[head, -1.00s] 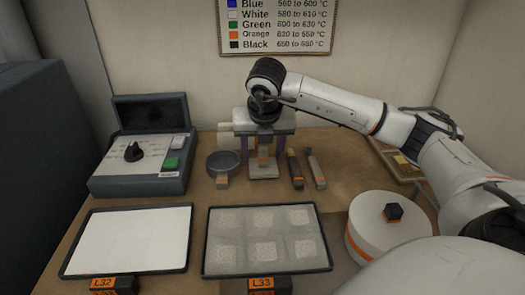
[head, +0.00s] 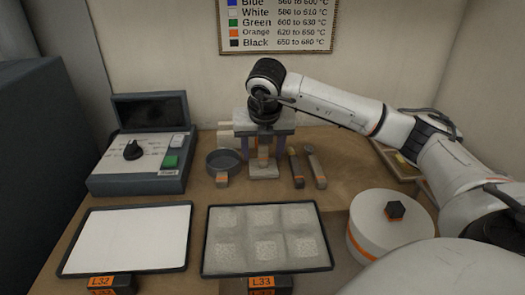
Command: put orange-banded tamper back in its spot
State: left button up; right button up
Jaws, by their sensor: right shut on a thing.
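My right gripper (head: 264,150) points down at the back middle of the table, with a finger on each side of the orange-banded tamper (head: 263,153). It is shut on the tamper, which looks upright. A pale grey block (head: 263,171) shows directly below the band. I cannot tell whether it is the tamper's foot or a separate stand, or whether it touches the table. The gripper hides the tamper's top. My left gripper is out of view.
A dark round dish (head: 223,162) stands close left of the gripper. A grey tray with white powder squares (head: 207,240) and a white panel (head: 125,238) lie in front. A controller box (head: 140,165) stands left, a round lidded pot (head: 388,236) right.

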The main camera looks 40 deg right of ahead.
jog(key=shift+f, duration=0.15)
jog(key=o, duration=1)
